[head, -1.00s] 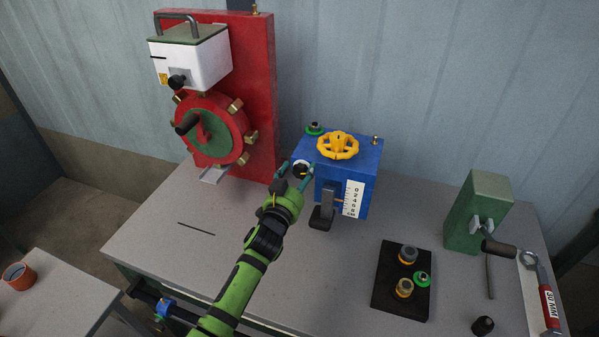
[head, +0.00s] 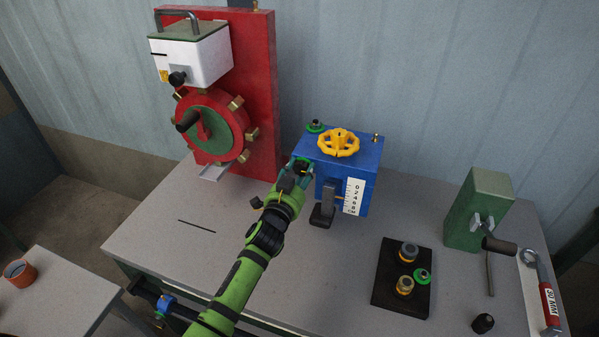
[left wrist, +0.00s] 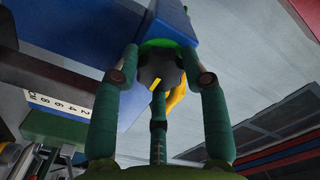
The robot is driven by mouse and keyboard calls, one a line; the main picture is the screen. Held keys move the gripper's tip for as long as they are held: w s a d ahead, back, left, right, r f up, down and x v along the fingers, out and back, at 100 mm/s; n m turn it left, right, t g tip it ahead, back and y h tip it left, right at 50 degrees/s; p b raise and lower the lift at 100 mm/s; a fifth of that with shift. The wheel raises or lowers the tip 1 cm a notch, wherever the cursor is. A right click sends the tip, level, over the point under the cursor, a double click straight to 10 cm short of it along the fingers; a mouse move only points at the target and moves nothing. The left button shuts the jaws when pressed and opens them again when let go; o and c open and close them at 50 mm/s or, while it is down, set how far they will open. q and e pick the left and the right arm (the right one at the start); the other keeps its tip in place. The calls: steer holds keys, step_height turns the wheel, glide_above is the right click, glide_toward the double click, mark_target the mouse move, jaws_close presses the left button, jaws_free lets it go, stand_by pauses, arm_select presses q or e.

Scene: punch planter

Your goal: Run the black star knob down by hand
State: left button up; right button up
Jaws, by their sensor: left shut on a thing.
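The black star knob (left wrist: 160,74), dark with a yellow mark, sits between the two fingers in the left wrist view. In the head view it shows as a dark shape (head: 301,167) at the left end of the blue box (head: 352,161). My left gripper (head: 301,171) is shut on it, with a finger on either side; the fingers also show in the left wrist view (left wrist: 163,80). A green ring shows just behind the knob in the wrist view. The knob's underside is hidden. My right gripper is not in view.
A yellow handwheel (head: 338,143) stands on the blue box, close right of the gripper. A number scale (head: 354,197) and grey lever (head: 328,203) are on its front. The red machine (head: 256,95) rises at left. A black plate (head: 385,294) holds fittings.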

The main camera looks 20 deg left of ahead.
arm_select(q)
steer(key=shift+w+d+r+m, duration=0.1)
steer(key=shift+r+m, duration=0.2)
steer(key=shift+r, duration=0.1)
steer(key=o, duration=1.2)
steer(key=shift+c, duration=0.2)
steer(key=shift+d+f, duration=0.1)
steer(key=shift+f, duration=0.05)
steer(key=shift+s+f, duration=0.1)
steer(key=shift+s, duration=0.25)
steer(key=s, duration=1.1)
steer(key=shift+s+a, duration=0.2)
steer(key=shift+a, duration=0.05)
steer(key=s, duration=1.2)
steer(key=shift+a, duration=0.25)
